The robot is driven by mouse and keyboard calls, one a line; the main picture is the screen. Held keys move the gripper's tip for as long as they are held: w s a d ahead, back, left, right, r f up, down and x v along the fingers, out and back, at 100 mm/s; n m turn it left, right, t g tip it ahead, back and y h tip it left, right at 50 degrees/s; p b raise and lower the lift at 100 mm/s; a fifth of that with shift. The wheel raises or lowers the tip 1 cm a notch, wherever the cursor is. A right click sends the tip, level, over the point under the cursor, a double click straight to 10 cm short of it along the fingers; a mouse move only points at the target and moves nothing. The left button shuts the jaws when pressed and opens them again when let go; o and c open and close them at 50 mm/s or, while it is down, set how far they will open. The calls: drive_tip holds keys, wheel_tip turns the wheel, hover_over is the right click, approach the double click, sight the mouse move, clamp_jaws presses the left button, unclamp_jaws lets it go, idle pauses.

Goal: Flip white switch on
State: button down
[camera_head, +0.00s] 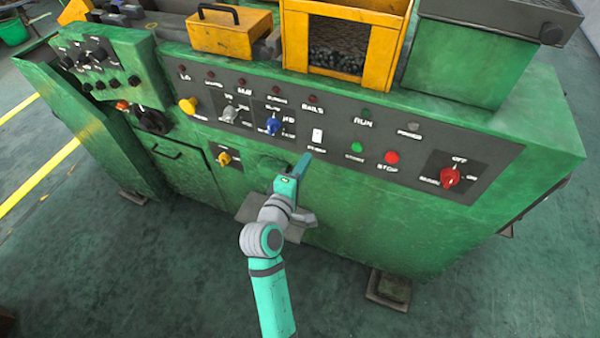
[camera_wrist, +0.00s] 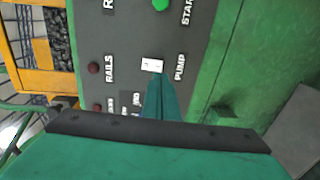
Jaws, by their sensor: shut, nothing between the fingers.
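In the wrist view the white switch (camera_wrist: 152,65) sits beside the "PUMP" label, just beyond my fingertips. My gripper (camera_head: 303,160) is shut and empty, pointing at the panel a little below and left of the switch in the head view. In the wrist view my gripper (camera_wrist: 158,82) has its tips at the switch's edge. I cannot tell whether they touch it. The switch's on or off position is too small to tell.
A blue knob (camera_head: 272,126) is left of the switch. A green button (camera_head: 356,147), a red button (camera_head: 391,157) and a red rotary knob (camera_head: 450,177) are to its right. A yellow bin (camera_head: 385,45) stands above. Open floor lies in front of the machine.

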drive_tip(key=x, duration=0.6)
drive_tip(key=shift+w, duration=0.3)
drive_tip(key=shift+d, duration=0.1)
drive_tip(key=shift+w+f, duration=0.15)
drive_tip(key=shift+w, duration=0.1)
drive_tip(key=shift+s, duration=0.1)
approach(317, 141)
drive_tip(key=s+a+f, duration=0.2)
drive_tip(key=s, duration=0.4)
drive_tip(key=shift+s+f, duration=0.3)
